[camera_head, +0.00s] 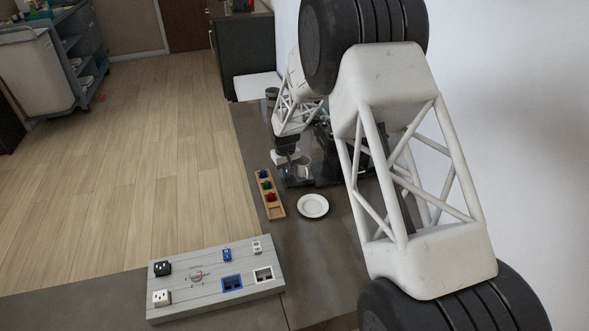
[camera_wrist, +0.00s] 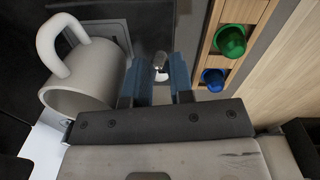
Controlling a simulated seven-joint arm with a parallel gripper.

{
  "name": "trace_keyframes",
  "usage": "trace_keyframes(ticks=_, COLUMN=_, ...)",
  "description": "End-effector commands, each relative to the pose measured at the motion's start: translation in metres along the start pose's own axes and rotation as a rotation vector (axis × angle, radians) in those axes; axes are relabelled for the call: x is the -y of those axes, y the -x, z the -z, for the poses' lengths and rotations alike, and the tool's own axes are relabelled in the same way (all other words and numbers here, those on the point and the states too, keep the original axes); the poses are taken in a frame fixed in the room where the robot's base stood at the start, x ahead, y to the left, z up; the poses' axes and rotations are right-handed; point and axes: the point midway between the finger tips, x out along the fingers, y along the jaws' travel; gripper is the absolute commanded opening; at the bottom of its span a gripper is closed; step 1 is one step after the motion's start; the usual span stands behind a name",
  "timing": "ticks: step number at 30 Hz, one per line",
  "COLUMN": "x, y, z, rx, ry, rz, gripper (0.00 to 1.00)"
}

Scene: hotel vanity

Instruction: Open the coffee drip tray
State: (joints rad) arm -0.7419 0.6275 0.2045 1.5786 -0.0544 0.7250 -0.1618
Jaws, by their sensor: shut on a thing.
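The dark coffee machine (camera_head: 322,160) stands on the counter at the far end, partly hidden behind my arm. In the wrist view, my gripper (camera_wrist: 156,82) has its two blue fingers closed around a small shiny metal knob (camera_wrist: 160,64). The knob seems to belong to the dark drip tray; the tray's outline is unclear, and I cannot tell how far it is open. In the head view, my gripper (camera_head: 288,150) points down at the machine's left front. A white mug (camera_wrist: 85,78) lies or stands just left of the fingers, its handle toward the upper left.
A wooden capsule holder (camera_head: 270,196) with red, green and blue capsules stands beside the machine, close to my gripper's right in the wrist view. A white saucer (camera_head: 313,206) is nearer. A grey switch panel (camera_head: 212,290) lies in front. The counter's left edge drops to the floor.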

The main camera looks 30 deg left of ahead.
Motion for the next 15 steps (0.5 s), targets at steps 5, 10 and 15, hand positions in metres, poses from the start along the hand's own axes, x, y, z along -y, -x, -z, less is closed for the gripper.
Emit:
trace_keyframes(ticks=5, x=-0.0001, y=0.0005, z=0.0006, rx=-0.002, ry=-0.001, rz=0.000, gripper=0.00)
trace_keyframes(ticks=10, x=-0.0002, y=0.0006, z=0.0005, rx=-0.002, ry=-0.001, rz=0.000, gripper=0.33)
trace_keyframes(ticks=15, x=-0.0002, y=0.0004, z=0.0003, rx=-0.001, ry=-0.001, rz=0.000, gripper=0.33)
